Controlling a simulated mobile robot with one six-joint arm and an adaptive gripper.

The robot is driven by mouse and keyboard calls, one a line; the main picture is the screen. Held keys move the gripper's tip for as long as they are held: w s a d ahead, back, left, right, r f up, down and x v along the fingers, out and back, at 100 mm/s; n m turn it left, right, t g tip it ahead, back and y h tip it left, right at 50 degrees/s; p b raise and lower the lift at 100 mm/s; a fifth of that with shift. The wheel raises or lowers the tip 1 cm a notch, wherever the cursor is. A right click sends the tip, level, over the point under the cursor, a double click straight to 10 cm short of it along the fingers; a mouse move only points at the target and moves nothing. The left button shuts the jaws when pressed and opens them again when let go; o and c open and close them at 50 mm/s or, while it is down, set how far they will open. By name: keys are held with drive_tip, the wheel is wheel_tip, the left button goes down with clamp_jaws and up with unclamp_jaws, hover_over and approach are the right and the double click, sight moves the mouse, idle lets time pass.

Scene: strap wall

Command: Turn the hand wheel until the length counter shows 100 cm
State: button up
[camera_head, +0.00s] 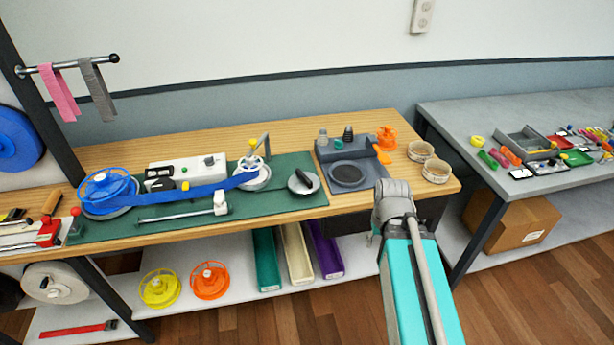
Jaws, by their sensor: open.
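A blue strap (190,194) runs across a green mat from a blue spool (108,183) at the left to a small pale spoked wheel (257,165) with a yellow knob. This looks like the hand wheel, though I cannot be sure. A grey disc with a black handle (303,182) sits to its right. A white box (200,167) with dark windows stands behind the strap and may hold the length counter; no reading is legible. My arm reaches in from the lower right, its grey joint beside the bench's right part. My gripper's fingers do not show.
A dark square device (352,172), an orange tape holder (386,138) and two round tins (421,151) crowd the bench's right end. A metal rod (178,215) lies along the mat's front. A grey table (460,115) with small parts stands at the right, a cardboard box (515,222) beneath.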

drive_tip(key=shift+d, duration=0.25)
drive_tip(key=shift+w, duration=0.1)
wheel_tip(320, 180, up, 14)
drive_tip(key=n+p, duration=0.7)
drive_tip(key=p, duration=0.7)
hover_over(304, 175)
drive_tip(key=shift+f, duration=0.15)
drive_tip(key=shift+f+b, duration=0.25)
drive_tip(key=shift+b, duration=0.1)
drive_tip(key=shift+f+b, duration=6.65)
